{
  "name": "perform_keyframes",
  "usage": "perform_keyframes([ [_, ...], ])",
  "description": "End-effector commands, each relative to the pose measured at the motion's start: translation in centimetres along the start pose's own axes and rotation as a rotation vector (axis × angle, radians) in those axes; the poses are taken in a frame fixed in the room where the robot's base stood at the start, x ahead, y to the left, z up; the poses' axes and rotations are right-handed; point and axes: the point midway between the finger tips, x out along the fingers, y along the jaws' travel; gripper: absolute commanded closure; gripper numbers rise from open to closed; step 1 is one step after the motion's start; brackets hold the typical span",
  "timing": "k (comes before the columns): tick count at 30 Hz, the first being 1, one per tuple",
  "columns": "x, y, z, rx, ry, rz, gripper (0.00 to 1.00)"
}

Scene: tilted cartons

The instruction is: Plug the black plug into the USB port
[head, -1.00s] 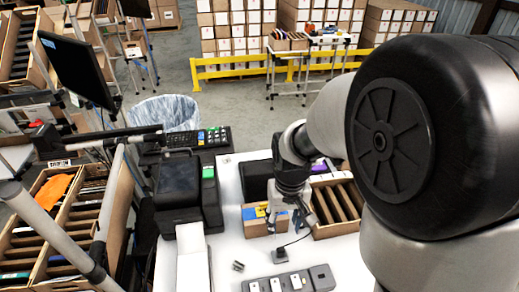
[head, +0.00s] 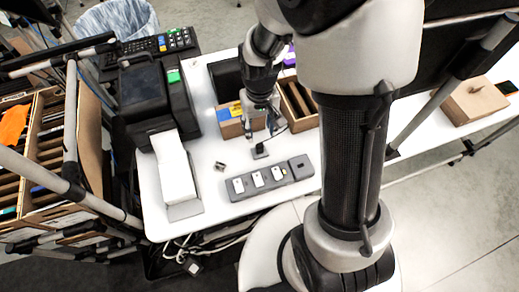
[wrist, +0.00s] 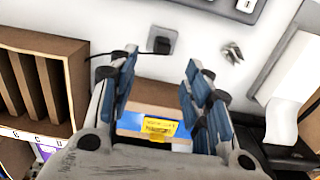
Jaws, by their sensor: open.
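A small black plug (head: 260,152) with a thin black cable lies on the white table, just behind a grey block. It also shows in the wrist view (wrist: 162,40), beyond my fingertips. The grey block (head: 302,167) carries several white pieces on its top; its edge shows at the top of the wrist view (wrist: 214,6). I cannot make out which opening is the USB port. My gripper (head: 262,128) points down behind the plug, near a small carton. In the wrist view my gripper (wrist: 159,68) has its blue fingers wide apart, with nothing between them.
A small metallic piece (head: 220,166) lies left of the plug. A black printer (head: 150,103) stands at the left.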

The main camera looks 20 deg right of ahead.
Motion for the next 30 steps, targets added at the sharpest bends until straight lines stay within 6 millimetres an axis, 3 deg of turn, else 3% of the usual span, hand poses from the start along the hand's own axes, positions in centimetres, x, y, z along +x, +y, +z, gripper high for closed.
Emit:
perform_keyframes([
  [1, 1.5, 0.0, 0.1, 0.000, -0.004, 0.000, 0.55],
  [6, 3.7, 0.0, 0.0, 0.000, 0.000, 0.000, 0.55],
  [20, 4.3, 0.0, 0.0, 0.000, 0.001, 0.000, 0.55],
  [30, 8.7, -0.2, 0.6, 0.000, -0.003, 0.000, 0.55],
])
